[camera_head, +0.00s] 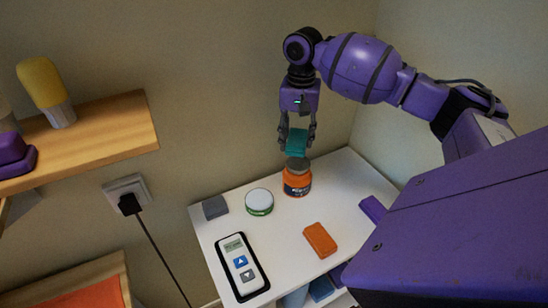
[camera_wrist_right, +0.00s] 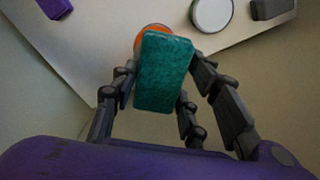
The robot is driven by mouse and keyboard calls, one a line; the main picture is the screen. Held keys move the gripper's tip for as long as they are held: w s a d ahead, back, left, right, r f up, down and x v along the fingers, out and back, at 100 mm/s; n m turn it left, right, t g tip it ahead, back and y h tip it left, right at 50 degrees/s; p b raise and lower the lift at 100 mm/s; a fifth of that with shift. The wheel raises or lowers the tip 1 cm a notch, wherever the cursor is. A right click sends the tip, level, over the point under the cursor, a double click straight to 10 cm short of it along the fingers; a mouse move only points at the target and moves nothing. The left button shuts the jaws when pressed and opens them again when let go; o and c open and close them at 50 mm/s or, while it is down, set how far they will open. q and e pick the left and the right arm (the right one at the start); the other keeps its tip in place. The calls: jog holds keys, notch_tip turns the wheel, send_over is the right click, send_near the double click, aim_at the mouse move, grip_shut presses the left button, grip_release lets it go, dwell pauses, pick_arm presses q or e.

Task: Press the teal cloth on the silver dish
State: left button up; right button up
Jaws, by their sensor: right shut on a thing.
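The teal cloth (camera_head: 297,141) is a small block-shaped pad between the fingers of my right gripper (camera_head: 297,145). The wrist view shows the cloth (camera_wrist_right: 163,75) held between the fingers on both sides. Directly below it in the head view is a grey, silver-looking dish (camera_head: 298,165) on top of an orange jar (camera_head: 297,184). The cloth's lower edge is right at the dish's top; I cannot tell whether they touch. In the wrist view the cloth hides the dish, and only part of the orange jar (camera_wrist_right: 150,35) shows. My left gripper is not in view.
The white table (camera_head: 275,235) also holds a white-lidded green tin (camera_head: 259,201), a grey block (camera_head: 215,207), a white remote-like device (camera_head: 241,264), an orange block (camera_head: 320,240) and a purple item (camera_head: 373,209). A wooden shelf (camera_head: 100,135) is at left.

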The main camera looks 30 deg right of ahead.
jog(key=shift+w+d+r, duration=0.1)
jog(key=shift+w+d, duration=0.05)
jog(key=shift+d, duration=0.35)
jog(key=shift+d+f, duration=0.15)
jog(key=shift+f, duration=0.05)
jog(key=shift+f+b, duration=0.4)
jog(key=shift+f, duration=0.3)
jog(key=f+b, duration=0.1)
jog(key=f, duration=0.2)
jog(key=shift+s+f+b, duration=0.2)
jog(key=shift+f+b, duration=0.1)
jog(key=shift+b, duration=0.05)
jog(key=shift+f, duration=0.35)
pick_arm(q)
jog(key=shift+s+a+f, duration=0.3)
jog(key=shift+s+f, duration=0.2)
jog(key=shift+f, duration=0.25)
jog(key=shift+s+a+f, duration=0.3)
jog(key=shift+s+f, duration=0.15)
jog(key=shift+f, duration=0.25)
pick_arm(e)
jog(key=shift+w+r, duration=0.1)
jog(key=shift+r, duration=0.05)
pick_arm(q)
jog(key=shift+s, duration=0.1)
